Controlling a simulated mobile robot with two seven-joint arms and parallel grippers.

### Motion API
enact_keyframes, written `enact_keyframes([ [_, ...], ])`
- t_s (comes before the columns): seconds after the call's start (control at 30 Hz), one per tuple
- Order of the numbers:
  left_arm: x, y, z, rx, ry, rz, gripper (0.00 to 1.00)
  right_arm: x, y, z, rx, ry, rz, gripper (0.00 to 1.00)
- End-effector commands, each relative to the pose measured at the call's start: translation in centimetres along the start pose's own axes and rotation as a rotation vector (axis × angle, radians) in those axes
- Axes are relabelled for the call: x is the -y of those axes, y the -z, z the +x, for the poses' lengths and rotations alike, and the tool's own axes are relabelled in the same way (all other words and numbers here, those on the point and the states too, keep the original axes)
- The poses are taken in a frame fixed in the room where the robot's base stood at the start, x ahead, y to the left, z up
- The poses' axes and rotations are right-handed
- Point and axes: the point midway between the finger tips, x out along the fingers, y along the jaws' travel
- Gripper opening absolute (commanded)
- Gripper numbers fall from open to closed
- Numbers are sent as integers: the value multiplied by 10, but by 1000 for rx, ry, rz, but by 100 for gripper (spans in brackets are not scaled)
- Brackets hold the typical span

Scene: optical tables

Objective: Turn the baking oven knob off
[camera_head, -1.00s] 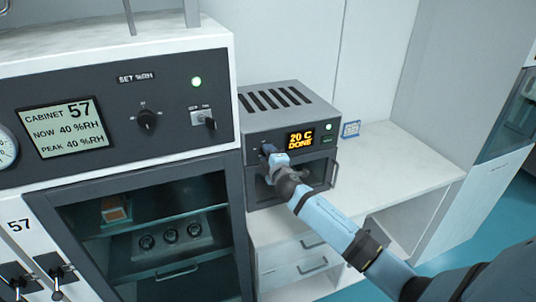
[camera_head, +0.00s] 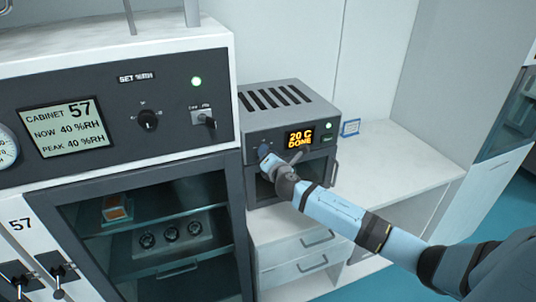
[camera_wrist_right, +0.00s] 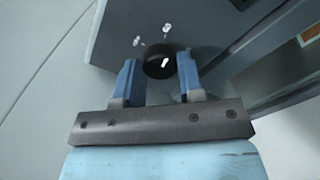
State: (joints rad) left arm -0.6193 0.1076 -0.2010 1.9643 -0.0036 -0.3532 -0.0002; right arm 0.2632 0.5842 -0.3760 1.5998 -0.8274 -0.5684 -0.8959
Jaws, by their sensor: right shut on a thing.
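The baking oven (camera_head: 275,118) is a small grey box on the white bench, with a vented top and an orange display (camera_head: 300,138) reading "20 C DONE". Its black knob (camera_wrist_right: 159,63) with a white pointer mark shows in the right wrist view, between the two blue fingers. My right gripper (camera_wrist_right: 158,77) is shut on the knob, one finger on each side. In the head view my right gripper (camera_head: 265,155) is at the left of the oven's front panel and largely hides the knob. My left gripper is not in view.
A humidity cabinet (camera_head: 120,165) marked 57, with its own knob (camera_head: 147,120) and switch, stands close left of the oven. A small blue-framed card (camera_head: 350,128) stands right of the oven. The bench top (camera_head: 400,155) is clear there.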

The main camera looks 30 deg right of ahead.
Motion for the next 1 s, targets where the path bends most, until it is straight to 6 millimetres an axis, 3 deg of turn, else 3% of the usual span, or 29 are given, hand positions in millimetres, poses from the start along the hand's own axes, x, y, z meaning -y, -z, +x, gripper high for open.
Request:
enact_keyframes([
  [1.0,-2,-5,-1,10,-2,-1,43,0,-1,0,1,-1,-964,12],
])
